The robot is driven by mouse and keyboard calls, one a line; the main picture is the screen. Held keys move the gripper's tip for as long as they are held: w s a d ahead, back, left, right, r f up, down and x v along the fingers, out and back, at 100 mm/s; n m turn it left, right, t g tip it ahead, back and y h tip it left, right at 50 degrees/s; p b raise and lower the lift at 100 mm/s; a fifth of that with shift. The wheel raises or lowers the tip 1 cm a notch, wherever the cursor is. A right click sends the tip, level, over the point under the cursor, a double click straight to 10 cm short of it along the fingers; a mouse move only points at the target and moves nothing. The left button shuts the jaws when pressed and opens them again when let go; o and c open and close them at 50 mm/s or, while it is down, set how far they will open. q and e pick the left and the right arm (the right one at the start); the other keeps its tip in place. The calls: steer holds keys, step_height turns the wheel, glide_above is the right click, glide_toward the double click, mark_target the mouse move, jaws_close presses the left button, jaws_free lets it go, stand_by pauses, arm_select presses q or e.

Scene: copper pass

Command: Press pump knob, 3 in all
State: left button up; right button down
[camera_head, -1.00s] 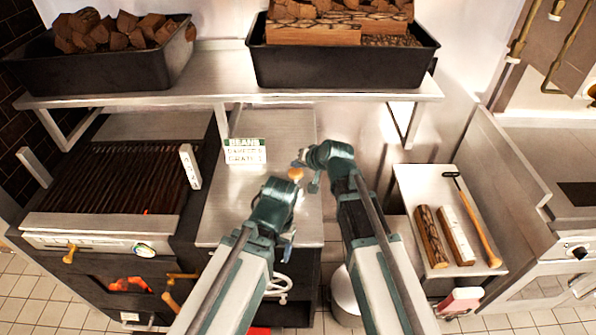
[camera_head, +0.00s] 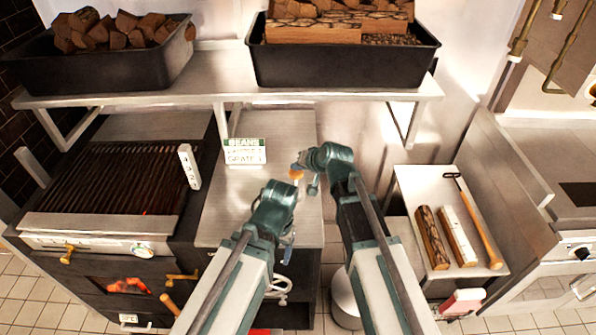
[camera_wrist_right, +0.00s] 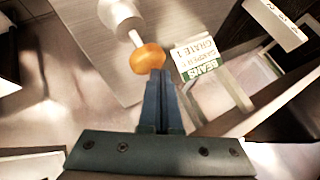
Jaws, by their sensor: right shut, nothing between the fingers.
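The orange pump knob (camera_wrist_right: 147,57) sits on a thin white stem from a white rounded body (camera_wrist_right: 120,13) in the right wrist view. In the head view the knob (camera_head: 296,174) shows over the steel counter, just left of my right gripper (camera_head: 305,172). My right gripper (camera_wrist_right: 158,73) is shut and empty, its fingertips at the knob's near edge; I cannot tell whether they touch. My left gripper (camera_head: 289,248) points down near the counter's front edge, partly hidden by its arm; its jaws are unclear.
A green-and-white sign (camera_head: 245,151) stands on the counter behind the knob. A grill (camera_head: 108,180) is at left. A shelf (camera_head: 225,90) with two dark trays of wood spans above. A side table (camera_head: 405,190) at right holds logs and a wooden-handled tool.

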mark_target(297, 173)
arm_select(q)
steer(key=shift+f+b, duration=1.4)
steer(key=shift+f, duration=0.05)
arm_select(e)
steer(key=shift+f, duration=1.45)
arm_select(q)
steer(key=shift+r, duration=0.1)
arm_select(e)
steer(key=shift+r, duration=0.1)
arm_select(q)
steer(key=shift+r+p, duration=2)
steer(key=shift+p, duration=0.05)
arm_select(e)
steer(key=shift+r, duration=1.95)
arm_select(q)
steer(key=shift+r, duration=0.1)
arm_select(e)
steer(key=shift+r, duration=0.1)
step_height(297, 173, up, 5)
steer(key=p, duration=0.5)
arm_select(q)
step_height(297, 173, up, 5)
steer(key=shift+f, duration=0.1)
jaws_close()
